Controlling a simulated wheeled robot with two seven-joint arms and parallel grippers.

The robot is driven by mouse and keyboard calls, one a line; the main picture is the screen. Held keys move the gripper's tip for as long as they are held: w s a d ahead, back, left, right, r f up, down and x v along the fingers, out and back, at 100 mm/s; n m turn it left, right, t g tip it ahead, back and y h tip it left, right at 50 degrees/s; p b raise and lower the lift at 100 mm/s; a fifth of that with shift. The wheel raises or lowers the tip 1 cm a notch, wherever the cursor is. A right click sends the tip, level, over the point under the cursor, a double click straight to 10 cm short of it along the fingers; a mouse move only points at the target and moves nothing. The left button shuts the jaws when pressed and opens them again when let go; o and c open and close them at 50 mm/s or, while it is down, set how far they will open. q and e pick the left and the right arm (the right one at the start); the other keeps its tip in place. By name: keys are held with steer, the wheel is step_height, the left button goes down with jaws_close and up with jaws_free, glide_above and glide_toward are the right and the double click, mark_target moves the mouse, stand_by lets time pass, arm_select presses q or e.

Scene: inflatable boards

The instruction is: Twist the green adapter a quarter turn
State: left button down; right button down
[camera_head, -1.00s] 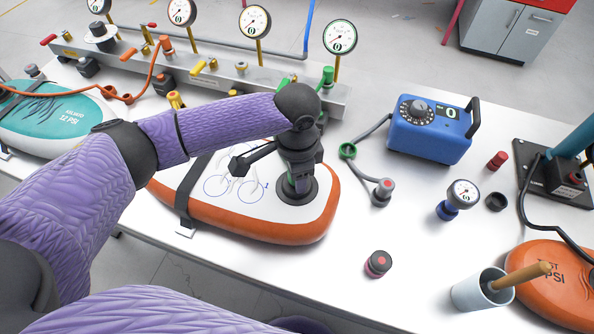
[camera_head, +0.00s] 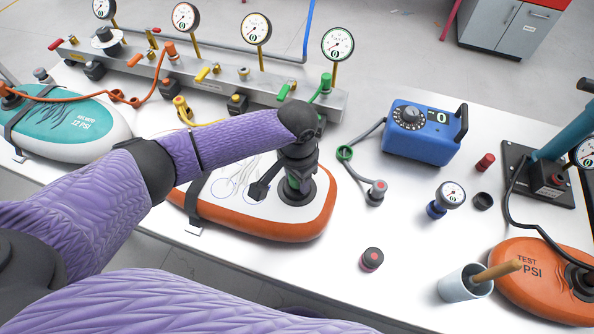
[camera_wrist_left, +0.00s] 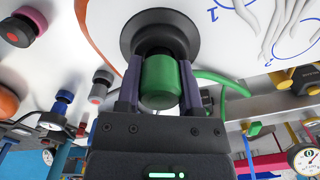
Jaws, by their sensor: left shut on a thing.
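The green adapter (camera_wrist_left: 160,82) sits in the dark round valve seat (camera_wrist_left: 160,32) of the white and orange board. In the left wrist view, my left gripper (camera_wrist_left: 160,90) has a finger on each side of it and is shut on it. In the head view, the gripper (camera_head: 296,180) points down at the valve of the orange-edged board (camera_head: 270,228), and the adapter is mostly hidden behind it. My right gripper is not in view.
A blue pump box (camera_head: 424,132) stands to the right. A gauge with a blue base (camera_head: 448,197), a red and black cap (camera_head: 371,259) and a cup with a wooden handle (camera_head: 462,283) stand nearby. A manifold with gauges (camera_head: 215,82) runs behind the board. The table between board and cup is mostly clear.

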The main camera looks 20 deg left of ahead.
arm_select(q)
steer(key=shift+r+n+p, duration=0.15)
steer(key=shift+n+p, duration=0.35)
steer(key=shift+p, duration=0.1)
steer(key=n+p, duration=0.2)
steer(key=shift+n, duration=0.4)
steer(key=shift+n+p, duration=0.3)
steer(key=shift+p, duration=0.1)
steer(key=shift+f+n, duration=0.2)
steer(key=shift+n, duration=0.1)
